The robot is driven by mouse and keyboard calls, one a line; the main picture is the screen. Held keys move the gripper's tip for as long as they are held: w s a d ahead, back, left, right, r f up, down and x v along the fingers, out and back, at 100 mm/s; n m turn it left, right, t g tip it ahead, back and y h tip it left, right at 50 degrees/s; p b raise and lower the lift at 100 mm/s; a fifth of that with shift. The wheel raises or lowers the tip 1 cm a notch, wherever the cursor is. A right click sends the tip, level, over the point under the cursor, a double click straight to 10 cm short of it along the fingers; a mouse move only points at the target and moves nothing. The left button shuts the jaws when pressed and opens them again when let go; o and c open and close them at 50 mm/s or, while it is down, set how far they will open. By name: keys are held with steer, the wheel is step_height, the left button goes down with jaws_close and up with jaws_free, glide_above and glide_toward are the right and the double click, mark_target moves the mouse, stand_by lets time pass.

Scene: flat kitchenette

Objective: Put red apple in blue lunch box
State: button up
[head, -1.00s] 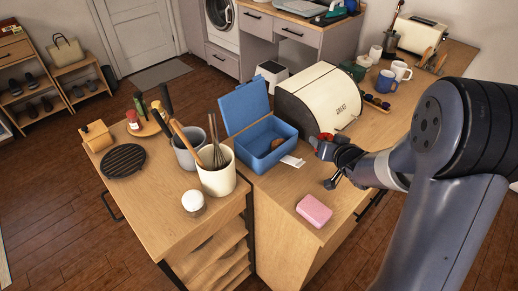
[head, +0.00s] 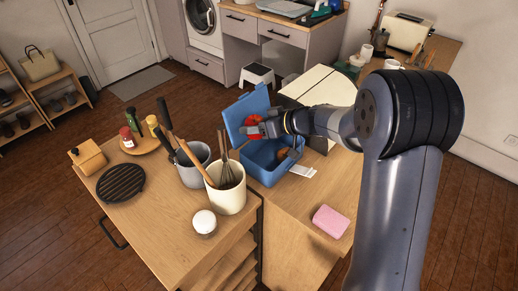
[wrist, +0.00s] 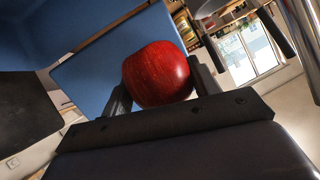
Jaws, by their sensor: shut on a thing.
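The blue lunch box (head: 259,169) stands open on the wooden counter, its lid (head: 240,108) raised at the back. Something brown (head: 283,153) lies inside it. My gripper (head: 256,128) is above the box, close to the raised lid, and is shut on the red apple (head: 254,121). In the wrist view the apple (wrist: 158,74) sits between the two fingers, with the blue lid (wrist: 100,70) behind it. My arm hides part of the box's right side.
A cream bread box (head: 318,87) stands behind my arm. A cream utensil crock (head: 228,196) and a grey one (head: 190,174) stand left of the lunch box. A pink sponge (head: 331,221) lies at the front right. A white card (head: 303,171) lies beside the box.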

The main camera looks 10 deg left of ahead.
mark_target(247, 145)
step_height(247, 145, down, 7)
steer(key=shift+r, duration=0.1)
steer(key=shift+f, duration=0.2)
steer(key=shift+f, duration=0.45)
steer(key=o, duration=0.6)
steer(key=shift+o, duration=0.8)
steer(key=shift+r, duration=0.3)
steer(key=v, duration=1.2)
steer(key=shift+r+b, duration=0.3)
steer(key=shift+b, duration=0.1)
